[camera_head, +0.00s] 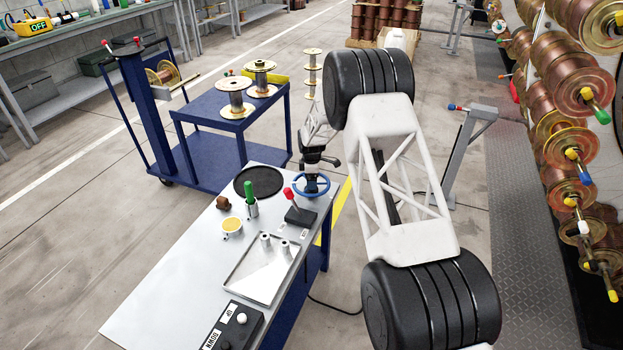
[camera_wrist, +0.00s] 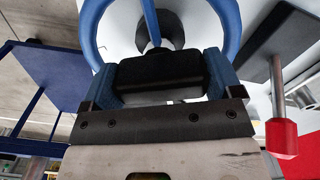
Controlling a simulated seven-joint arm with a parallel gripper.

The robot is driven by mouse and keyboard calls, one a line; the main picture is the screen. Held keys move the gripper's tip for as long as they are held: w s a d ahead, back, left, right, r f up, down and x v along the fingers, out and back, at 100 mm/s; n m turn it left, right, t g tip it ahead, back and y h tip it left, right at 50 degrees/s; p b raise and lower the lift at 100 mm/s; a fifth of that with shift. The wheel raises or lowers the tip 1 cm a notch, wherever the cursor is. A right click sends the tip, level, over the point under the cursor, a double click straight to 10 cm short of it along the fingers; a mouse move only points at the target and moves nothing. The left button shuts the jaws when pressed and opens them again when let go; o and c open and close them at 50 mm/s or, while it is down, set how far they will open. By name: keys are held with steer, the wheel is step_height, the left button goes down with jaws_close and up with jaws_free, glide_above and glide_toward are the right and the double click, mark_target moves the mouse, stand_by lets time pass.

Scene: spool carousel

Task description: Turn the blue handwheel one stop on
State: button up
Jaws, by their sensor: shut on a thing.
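The blue handwheel (camera_head: 312,185) sits at the far right corner of the workbench. My gripper (camera_head: 318,160) is at its far edge. In the wrist view, the blue handwheel (camera_wrist: 88,22) fills the top, with its dark hub and a blue spoke inside the ring.
A lever with a red knob (camera_head: 288,192) stands close beside the wheel; its knob (camera_wrist: 283,137) is right of my gripper in the wrist view. A black disc (camera_head: 258,181), a green-handled tool (camera_head: 249,192) and a metal tray (camera_head: 245,270) are on the bench. A blue cart (camera_head: 215,135) stands beyond.

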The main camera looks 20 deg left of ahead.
steer(key=n, duration=0.7)
stand_by(0.3)
stand_by(0.4)
steer(key=o, duration=1.1)
steer(key=shift+r, duration=3.9)
